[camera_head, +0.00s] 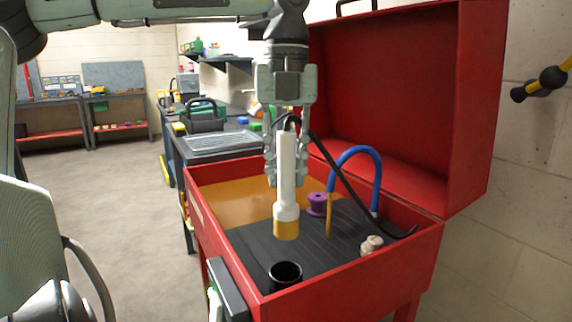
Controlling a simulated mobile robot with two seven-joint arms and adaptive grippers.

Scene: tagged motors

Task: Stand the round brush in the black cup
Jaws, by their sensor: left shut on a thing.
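My left gripper (287,178) points down over the red parts washer and is shut on the round brush (286,190). The brush has a white handle and yellow-orange bristles, and hangs nearly upright with its bristles down. The black cup (285,276) stands open end up at the near edge of the washer, below the brush in the picture. The brush is apart from the cup. My right gripper is not in view.
The red washer (268,300) has a raised lid (400,90) and a dark ribbed shelf (345,243). A blue hose (357,150), a purple spool (317,205), a thin orange rod (329,215), a black curved tube (345,178) and a small beige part (371,245) are right of the brush.

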